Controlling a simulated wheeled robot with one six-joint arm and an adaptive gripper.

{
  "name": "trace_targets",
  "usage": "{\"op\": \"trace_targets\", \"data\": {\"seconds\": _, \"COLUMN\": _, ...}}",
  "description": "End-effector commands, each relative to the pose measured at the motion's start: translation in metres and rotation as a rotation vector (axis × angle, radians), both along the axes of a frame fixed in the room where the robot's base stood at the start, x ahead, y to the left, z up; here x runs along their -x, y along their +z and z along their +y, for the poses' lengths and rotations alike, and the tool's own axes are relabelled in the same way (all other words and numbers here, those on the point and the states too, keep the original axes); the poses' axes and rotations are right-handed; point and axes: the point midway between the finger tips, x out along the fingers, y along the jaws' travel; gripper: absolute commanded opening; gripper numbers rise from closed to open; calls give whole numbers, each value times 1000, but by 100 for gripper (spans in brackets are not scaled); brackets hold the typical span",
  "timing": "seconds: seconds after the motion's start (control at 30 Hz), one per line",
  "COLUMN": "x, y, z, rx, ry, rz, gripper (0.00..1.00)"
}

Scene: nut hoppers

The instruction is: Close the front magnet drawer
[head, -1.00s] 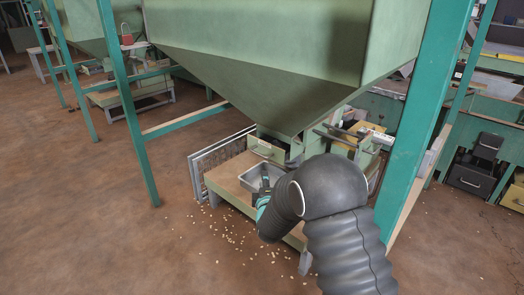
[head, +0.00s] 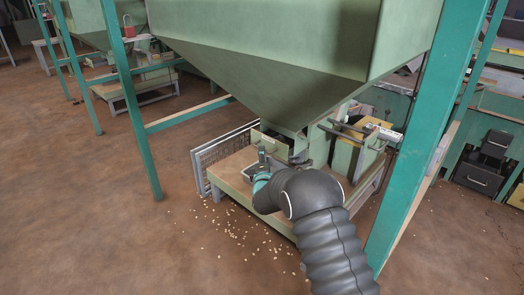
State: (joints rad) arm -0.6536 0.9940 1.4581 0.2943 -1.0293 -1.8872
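A pale green drawer-like front (head: 268,141) with a small dark handle sits under the tip of the green hopper (head: 300,80), above a low platform. I cannot tell how far it stands out. My gripper (head: 262,157) is at the end of my dark, sleeved arm, right in front of this drawer front and near its lower edge. Its dark fingers point up and away. Whether they touch the drawer is too small to tell, as is whether they are open or shut. My arm hides the middle of the platform and part of the hopper's outlet.
Teal posts (head: 136,120) stand left and right (head: 425,140). Nuts (head: 232,233) lie scattered on the brown floor. Black drawer boxes (head: 478,176) stand at the right. The left floor is free.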

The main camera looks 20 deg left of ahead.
Motion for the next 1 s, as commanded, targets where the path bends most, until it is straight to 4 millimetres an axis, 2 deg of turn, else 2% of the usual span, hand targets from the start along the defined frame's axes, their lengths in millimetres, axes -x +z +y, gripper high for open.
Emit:
{"op": "trace_targets", "data": {"seconds": 0.1, "x": -14, "y": 1, "z": 6, "rx": 0, "ry": 0, "rz": 0, "gripper": 35}}
{"op": "trace_targets", "data": {"seconds": 0.3, "x": -28, "y": 3, "z": 12, "rx": -1, "ry": 0, "rz": 0, "gripper": 35}}
{"op": "trace_targets", "data": {"seconds": 0.7, "x": -33, "y": 4, "z": 14, "rx": 1, "ry": 1, "rz": 1, "gripper": 35}}
{"op": "trace_targets", "data": {"seconds": 0.83, "x": -32, "y": 4, "z": 14, "rx": 1, "ry": 1, "rz": 1, "gripper": 3}}
{"op": "trace_targets", "data": {"seconds": 0.87, "x": -32, "y": 4, "z": 14, "rx": 1, "ry": 1, "rz": 1, "gripper": 0}}
{"op": "trace_targets", "data": {"seconds": 1.0, "x": -32, "y": 4, "z": 14, "rx": 1, "ry": 1, "rz": 1, "gripper": 0}}
